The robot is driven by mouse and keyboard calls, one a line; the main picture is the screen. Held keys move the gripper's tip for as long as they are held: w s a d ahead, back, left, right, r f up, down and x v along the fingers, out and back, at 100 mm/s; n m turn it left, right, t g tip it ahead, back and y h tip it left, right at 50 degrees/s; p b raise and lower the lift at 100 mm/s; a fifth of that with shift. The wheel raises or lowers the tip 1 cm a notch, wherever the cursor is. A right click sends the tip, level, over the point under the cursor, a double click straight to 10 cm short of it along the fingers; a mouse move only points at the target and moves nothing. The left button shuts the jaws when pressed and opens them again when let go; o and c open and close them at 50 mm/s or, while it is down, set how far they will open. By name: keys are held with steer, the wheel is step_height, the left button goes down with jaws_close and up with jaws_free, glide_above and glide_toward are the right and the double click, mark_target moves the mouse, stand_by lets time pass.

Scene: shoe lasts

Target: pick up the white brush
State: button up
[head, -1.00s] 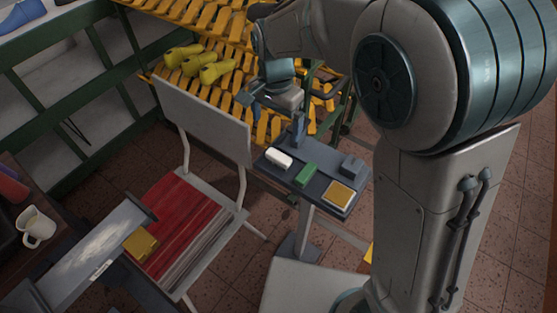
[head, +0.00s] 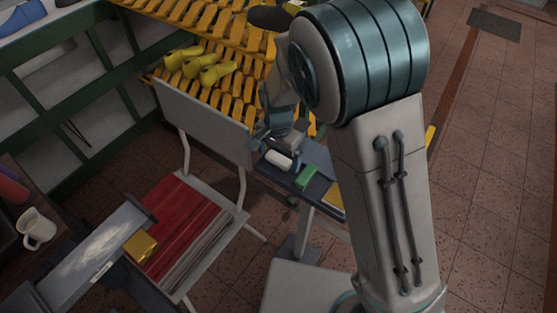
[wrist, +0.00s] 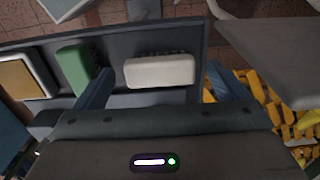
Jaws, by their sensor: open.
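The white brush (head: 278,159) lies on a small dark tray table (head: 262,172), near its left end. In the wrist view the white brush (wrist: 160,71) is a pale block with dark bristles along its far edge. It lies ahead of and between the fingers. My gripper (head: 268,142) is over the tray, close to the brush. In the wrist view my gripper (wrist: 162,86) is open, with one blue-grey finger on each side of the brush. I cannot tell whether a finger touches it.
A green block (head: 306,177) lies on the tray beside the brush; a yellow-topped block (wrist: 20,78) lies farther along. A rack of yellow lasts (head: 200,65) is behind.

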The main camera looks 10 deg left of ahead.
steer(key=c, duration=1.2)
steer(key=shift+o, duration=0.2)
steer(key=shift+r, duration=0.15)
